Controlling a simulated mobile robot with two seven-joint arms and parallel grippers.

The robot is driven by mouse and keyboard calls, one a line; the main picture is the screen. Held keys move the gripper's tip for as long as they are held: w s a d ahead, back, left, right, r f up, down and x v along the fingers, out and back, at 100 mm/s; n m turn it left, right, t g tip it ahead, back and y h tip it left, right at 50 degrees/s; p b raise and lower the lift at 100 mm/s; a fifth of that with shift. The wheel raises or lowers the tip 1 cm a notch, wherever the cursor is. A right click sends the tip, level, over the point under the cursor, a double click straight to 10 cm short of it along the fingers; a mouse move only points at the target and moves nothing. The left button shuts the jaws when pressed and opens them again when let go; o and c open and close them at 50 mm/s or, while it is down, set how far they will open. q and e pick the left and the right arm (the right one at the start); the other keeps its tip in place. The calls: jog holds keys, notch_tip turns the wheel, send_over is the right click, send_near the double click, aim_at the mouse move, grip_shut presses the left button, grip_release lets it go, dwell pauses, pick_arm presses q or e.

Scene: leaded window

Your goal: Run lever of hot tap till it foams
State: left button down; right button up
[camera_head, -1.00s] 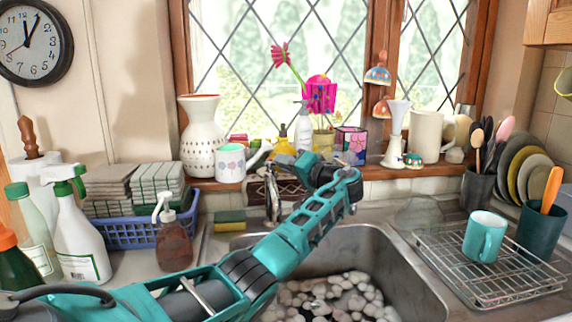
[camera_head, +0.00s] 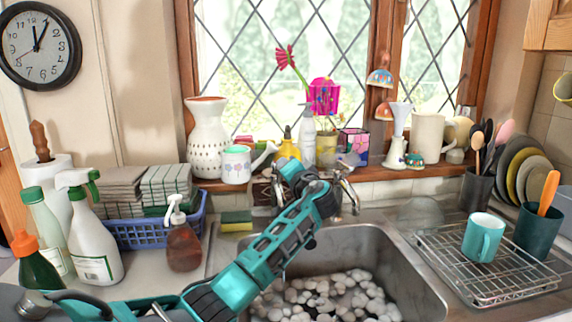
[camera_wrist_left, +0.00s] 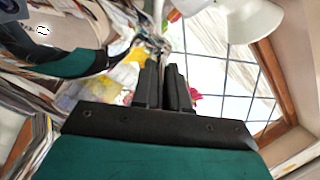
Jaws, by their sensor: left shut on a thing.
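My left arm reaches over the sink (camera_head: 415,262) to its back edge. The left gripper (camera_head: 288,172) is at the left part of the chrome taps, below the window sill. Its fingers (camera_wrist_left: 164,86) are almost together in the left wrist view. It is shut on what seems to be the hot tap lever, though the fingers and arm hide the grip. A chrome tap (camera_head: 346,192) shows just right of the gripper. Running water cannot be made out. My right gripper is out of view.
A wire rack (camera_head: 490,285) with a teal mug (camera_head: 483,238) is right.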

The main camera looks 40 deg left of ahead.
pick_arm(q)
jog(key=shift+s+a+m+t+h, duration=0.1)
jog(key=shift+s+m+t+h, duration=0.2)
jog(key=shift+m+t+h, duration=0.35)
jog(key=shift+t, duration=0.45)
jog(key=c, duration=1.1)
grip_release()
jog(key=shift+c, duration=0.2)
jog(key=shift+p, duration=0.3)
jog(key=shift+s+d, duration=0.2)
jog(key=shift+d, duration=0.1)
jog(key=p+v, duration=0.2)
jog(key=v, duration=1)
jog(key=shift+d, duration=0.1)
